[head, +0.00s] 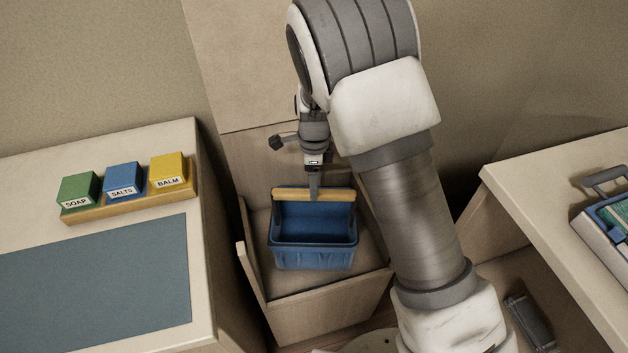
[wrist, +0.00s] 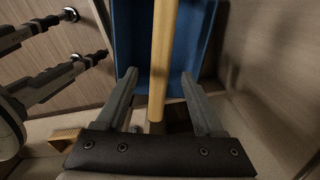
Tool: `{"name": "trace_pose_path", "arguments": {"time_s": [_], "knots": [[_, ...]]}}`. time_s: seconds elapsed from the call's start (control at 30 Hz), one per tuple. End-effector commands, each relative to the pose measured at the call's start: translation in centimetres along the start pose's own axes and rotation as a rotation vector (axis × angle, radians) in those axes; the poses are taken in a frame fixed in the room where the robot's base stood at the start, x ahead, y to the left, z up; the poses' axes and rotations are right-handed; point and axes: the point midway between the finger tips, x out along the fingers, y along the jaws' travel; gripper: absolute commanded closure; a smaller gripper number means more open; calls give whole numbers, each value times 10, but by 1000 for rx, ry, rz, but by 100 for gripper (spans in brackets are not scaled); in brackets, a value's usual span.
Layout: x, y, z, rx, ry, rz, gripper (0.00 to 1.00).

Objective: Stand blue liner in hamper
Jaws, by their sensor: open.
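The blue liner (head: 315,256) is a blue basket with a wooden handle bar (head: 290,193). It stands upright inside the open wooden hamper (head: 318,315), seen in the head view. My gripper (head: 314,190) is directly at the handle, pointing down. In the wrist view my gripper (wrist: 160,85) is open, with one finger on each side of the wooden handle (wrist: 163,60) and gaps between. The blue liner (wrist: 138,40) shows beyond the fingers. The head view does not show clearly whether the liner's base rests fully on the hamper floor.
At left, a counter (head: 150,150) bears a wooden tray (head: 130,205) with a green soap box (head: 78,188), blue salts box (head: 123,177) and yellow balm box (head: 168,168), plus a grey-blue mat (head: 95,290). At right, another counter (head: 540,185) holds a blue-and-white case (head: 605,235).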

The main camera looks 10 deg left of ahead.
Motion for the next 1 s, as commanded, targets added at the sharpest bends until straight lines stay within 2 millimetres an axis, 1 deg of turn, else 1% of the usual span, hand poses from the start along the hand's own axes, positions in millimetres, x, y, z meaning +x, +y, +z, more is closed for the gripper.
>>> {"name": "trace_pose_path", "arguments": {"time_s": [0.03, 0.7, 1.0], "knots": [[-4, 0, 0, 0, 0, 0, 30], [-30, 0, 0, 0, 0, -1, 30], [-31, 0, 0, 0, 0, 0, 30]]}}
